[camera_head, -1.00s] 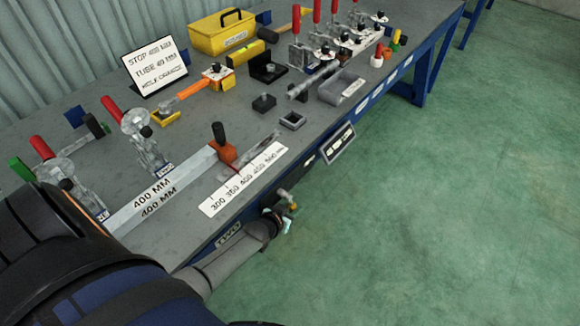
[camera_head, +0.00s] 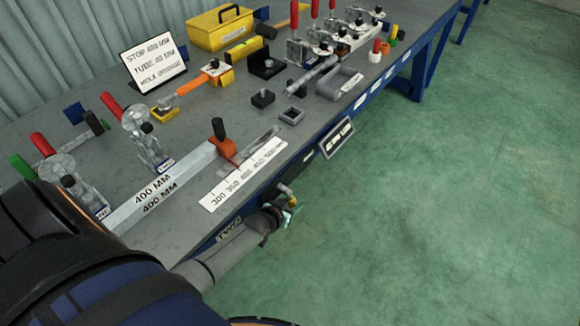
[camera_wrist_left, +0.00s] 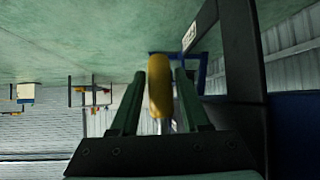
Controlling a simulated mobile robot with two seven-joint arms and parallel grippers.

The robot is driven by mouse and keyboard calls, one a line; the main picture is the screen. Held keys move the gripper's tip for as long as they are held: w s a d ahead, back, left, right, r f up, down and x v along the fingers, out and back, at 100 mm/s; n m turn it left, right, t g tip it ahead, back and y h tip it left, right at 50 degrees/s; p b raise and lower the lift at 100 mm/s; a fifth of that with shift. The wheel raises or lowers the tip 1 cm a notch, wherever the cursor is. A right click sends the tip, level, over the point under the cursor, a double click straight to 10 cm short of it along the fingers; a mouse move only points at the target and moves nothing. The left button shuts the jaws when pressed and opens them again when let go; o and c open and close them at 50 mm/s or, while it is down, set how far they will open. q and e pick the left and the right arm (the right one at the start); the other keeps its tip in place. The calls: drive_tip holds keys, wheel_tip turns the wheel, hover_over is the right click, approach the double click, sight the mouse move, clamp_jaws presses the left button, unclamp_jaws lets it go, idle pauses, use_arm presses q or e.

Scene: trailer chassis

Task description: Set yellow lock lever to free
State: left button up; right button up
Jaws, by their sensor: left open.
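The yellow lock lever (camera_wrist_left: 159,86) stands between the two dark green fingers of my left gripper (camera_wrist_left: 160,72) in the left wrist view. The fingers are open, with a narrow gap showing on the lever's right; contact on the left is hard to tell. In the head view my left gripper (camera_head: 280,212) is small and partly hidden, beside the bench's front side below the top edge. A small yellow part (camera_head: 284,188), likely the lever, shows there. My right gripper is not in view.
A tilted sign plate (camera_head: 338,138) sticks out from the front edge. Green floor (camera_head: 450,220) to the right is clear.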

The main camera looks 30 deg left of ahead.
use_arm(q)
drive_tip(key=shift+s+r+p, duration=0.3)
drive_tip(key=shift+s+r, duration=0.1)
drive_tip(key=shift+s, duration=0.05)
drive_tip(key=p+v, duration=0.3)
drive_tip(key=v, duration=0.8)
drive_tip(key=shift+s, duration=0.2)
